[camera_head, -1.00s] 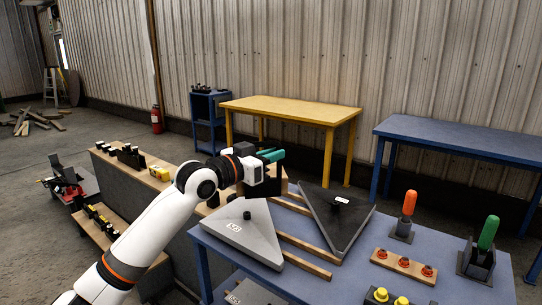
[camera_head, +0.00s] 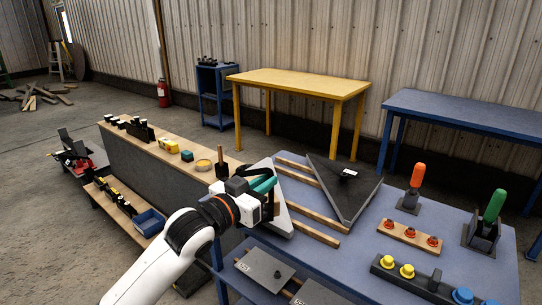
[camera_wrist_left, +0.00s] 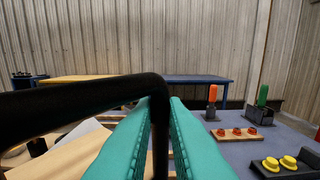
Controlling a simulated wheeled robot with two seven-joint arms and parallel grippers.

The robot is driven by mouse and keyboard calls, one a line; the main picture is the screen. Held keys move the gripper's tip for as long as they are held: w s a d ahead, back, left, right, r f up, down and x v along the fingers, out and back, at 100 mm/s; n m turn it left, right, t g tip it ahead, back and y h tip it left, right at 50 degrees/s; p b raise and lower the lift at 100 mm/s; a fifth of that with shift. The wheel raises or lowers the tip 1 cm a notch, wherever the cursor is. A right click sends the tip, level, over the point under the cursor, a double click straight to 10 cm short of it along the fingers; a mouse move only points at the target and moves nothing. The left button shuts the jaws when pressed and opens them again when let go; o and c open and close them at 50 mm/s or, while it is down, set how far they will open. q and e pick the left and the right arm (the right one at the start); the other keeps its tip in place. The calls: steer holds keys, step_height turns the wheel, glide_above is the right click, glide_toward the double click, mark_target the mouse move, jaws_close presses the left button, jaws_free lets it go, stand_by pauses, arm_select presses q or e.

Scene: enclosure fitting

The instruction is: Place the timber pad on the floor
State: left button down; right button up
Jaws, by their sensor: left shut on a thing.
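My left gripper (camera_head: 264,184) reaches in over the left end of the blue table. Its teal fingers, also in the left wrist view (camera_wrist_left: 160,112), are shut on a curved black handle (camera_wrist_left: 158,98). The grey floor (camera_head: 50,200) shows open at the left. My right gripper is not in view.
The blue table (camera_head: 365,265) carries wooden strips (camera_head: 306,224), a dark triangular panel (camera_head: 345,205), and orange and green handles at the right. A long low bench (camera_head: 155,150) with small items stands left. A lower shelf holds a grey plate (camera_head: 264,268).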

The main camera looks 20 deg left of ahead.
arm_select(q)
steer(key=s+f+n+t+y, duration=0.1)
steer(key=s+f+n+y, duration=0.3)
steer(key=s+f, duration=1.4)
steer(key=shift+s+a+y, duration=0.2)
steer(key=shift+s+y, duration=1)
